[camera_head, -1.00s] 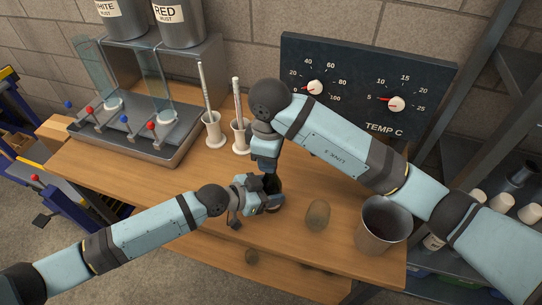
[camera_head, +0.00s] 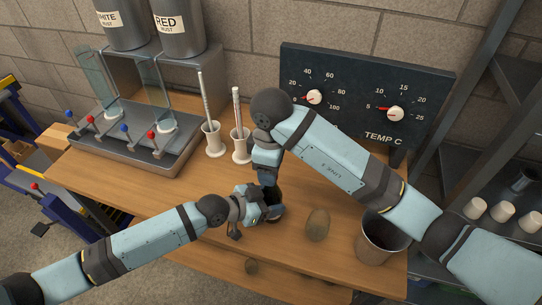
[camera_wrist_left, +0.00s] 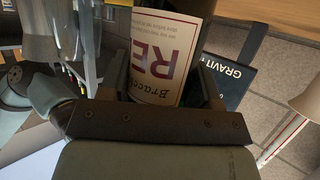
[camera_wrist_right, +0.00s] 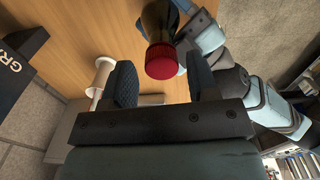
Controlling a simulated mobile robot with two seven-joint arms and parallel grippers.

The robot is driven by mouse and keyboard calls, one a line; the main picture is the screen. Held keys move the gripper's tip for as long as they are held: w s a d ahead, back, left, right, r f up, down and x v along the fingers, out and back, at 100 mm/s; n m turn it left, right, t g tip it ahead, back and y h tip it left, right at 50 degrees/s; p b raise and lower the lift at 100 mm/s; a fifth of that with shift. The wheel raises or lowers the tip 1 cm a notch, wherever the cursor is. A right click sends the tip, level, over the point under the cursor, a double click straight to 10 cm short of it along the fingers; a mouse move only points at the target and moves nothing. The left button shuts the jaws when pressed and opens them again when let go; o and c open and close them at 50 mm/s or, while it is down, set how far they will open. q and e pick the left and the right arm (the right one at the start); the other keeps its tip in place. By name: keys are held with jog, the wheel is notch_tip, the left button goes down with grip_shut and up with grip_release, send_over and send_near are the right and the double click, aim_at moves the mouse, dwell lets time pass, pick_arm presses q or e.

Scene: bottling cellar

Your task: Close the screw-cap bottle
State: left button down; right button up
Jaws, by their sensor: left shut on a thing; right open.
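A dark bottle (camera_wrist_right: 157,22) stands on the wooden table and shows end-on in the right wrist view. A red screw cap (camera_wrist_right: 161,61) sits at its mouth; I cannot tell how tight it is. My left gripper (camera_head: 262,213) is shut on the bottle's body from the left; the bottle's cream label (camera_wrist_left: 163,55) with red letters shows between its fingers in the left wrist view. My right gripper (camera_head: 269,187) points down above the bottle. Its fingers (camera_wrist_right: 161,85) are open on either side of the cap, apart from it. The grippers mostly hide the bottle in the head view.
A brown rounded object (camera_head: 317,225) and a metal bucket (camera_head: 383,240) stand right of the bottle. White-based cylinders (camera_head: 214,140) and a filling machine (camera_head: 135,150) stand behind to the left. A temperature panel (camera_head: 365,95) is at the back. The front left table edge is near my left arm.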

jog(key=n, duration=0.2)
jog(key=r+n, duration=0.1)
jog(key=n, duration=0.1)
jog(key=a+n, duration=0.1)
jog(key=n, duration=0.1)
jog(key=shift+w+r, duration=0.1)
jog(key=shift+r, duration=0.2)
jog(key=r+m, duration=0.1)
jog(key=m, duration=0.9)
jog(key=r+m, duration=0.2)
jog(key=m, duration=0.7)
jog(key=r+m, duration=0.2)
jog(key=m, duration=0.8)
jog(key=shift+s+r+m, duration=0.25)
jog(key=shift+m, duration=0.05)
jog(key=n, duration=0.2)
jog(key=d+n, duration=0.1)
jog(key=n, duration=0.2)
jog(key=shift+r, duration=0.2)
jog(key=shift+f, duration=4)
